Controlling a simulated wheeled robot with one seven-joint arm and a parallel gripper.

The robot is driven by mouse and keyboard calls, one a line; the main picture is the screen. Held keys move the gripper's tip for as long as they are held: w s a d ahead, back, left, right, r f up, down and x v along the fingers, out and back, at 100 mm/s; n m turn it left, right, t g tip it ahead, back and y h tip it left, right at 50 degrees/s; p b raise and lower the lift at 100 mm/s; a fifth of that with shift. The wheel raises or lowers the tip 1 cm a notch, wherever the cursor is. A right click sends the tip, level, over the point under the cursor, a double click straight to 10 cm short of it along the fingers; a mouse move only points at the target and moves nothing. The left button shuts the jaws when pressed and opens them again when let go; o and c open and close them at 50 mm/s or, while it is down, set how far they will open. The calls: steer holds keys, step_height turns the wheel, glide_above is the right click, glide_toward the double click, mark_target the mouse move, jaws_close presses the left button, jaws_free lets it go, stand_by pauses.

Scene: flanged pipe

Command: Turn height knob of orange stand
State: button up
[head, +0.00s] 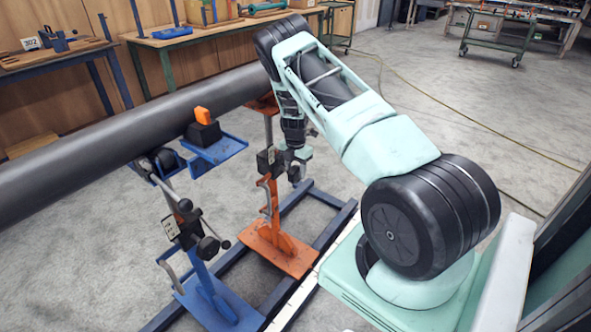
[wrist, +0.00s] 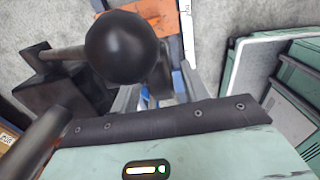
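The orange stand (head: 270,245) stands on a dark floor frame, under the grey pipe (head: 120,125). A black ball knob (wrist: 122,45) fills the upper left of the wrist view, on a dark rod from a block on the stand. In the head view, a dark knob (head: 294,174) shows beside the stand's black block (head: 268,161). My gripper (wrist: 155,92) points down near that knob. Its grey fingers look apart, with nothing seen held between them; the ball and the dark edge hide part of them. In the head view my wrist partly hides the area.
A blue stand (head: 205,285) with its own knob and a blue tray (head: 218,150) is to the left. The pipe runs close to my forearm. Workbenches (head: 215,30) line the back wall. The floor to the right is open, crossed by a cable (head: 455,120).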

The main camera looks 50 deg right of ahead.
steer(key=c, duration=0.8)
steer(key=shift+d+y, duration=0.2)
steer(key=shift+y, duration=0.5)
steer(key=o, duration=1)
steer(key=shift+a, duration=0.1)
